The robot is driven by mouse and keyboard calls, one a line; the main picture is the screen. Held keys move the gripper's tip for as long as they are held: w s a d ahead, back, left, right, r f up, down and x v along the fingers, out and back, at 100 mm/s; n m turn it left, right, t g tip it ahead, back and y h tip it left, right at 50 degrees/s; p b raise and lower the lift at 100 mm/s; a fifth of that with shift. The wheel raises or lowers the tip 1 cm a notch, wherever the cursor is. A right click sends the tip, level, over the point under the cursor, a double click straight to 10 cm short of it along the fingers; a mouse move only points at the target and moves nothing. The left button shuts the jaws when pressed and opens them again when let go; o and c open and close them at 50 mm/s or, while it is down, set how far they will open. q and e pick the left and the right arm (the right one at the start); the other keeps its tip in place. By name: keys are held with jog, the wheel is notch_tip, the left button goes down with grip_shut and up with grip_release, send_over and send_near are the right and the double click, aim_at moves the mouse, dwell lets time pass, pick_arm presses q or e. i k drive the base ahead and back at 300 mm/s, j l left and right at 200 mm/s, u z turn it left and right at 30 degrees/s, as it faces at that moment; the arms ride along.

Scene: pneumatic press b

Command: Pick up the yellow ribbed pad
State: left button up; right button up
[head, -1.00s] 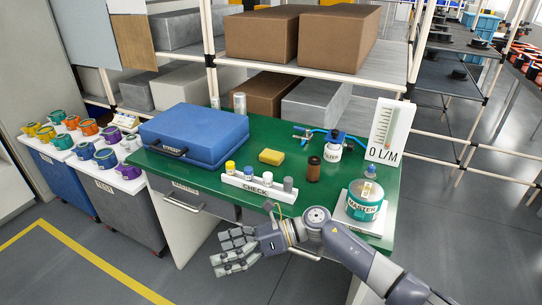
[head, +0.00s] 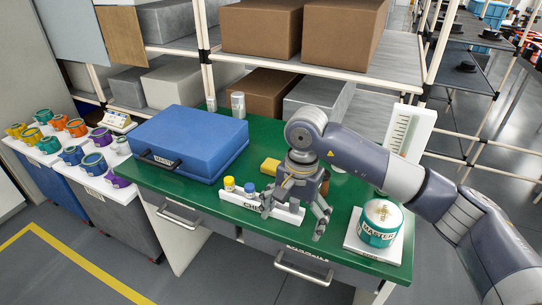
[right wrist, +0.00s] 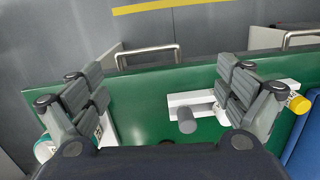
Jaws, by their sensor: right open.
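The yellow ribbed pad (head: 269,166) lies on the green table top, behind the white CHECK rack (head: 236,200). Its right part is hidden by my right gripper (head: 295,220) in the head view. The right gripper points down over the table's front half, to the right of the pad and nearer the front edge. Its fingers are spread with nothing between them. In the right wrist view the open fingers (right wrist: 165,92) frame green table top and a grey cylinder (right wrist: 186,120); the pad does not show there. My left gripper is out of view.
A blue case (head: 190,140) stands left of the pad. A yellow-capped bottle (head: 229,184) and a blue-capped one (head: 250,188) stand in the rack. A MASTER container (head: 381,224) and a gauge board (head: 408,132) stand on the right. Shelves with boxes rise behind.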

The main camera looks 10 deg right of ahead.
aim_at(269, 165)
jog(key=i, duration=1.05)
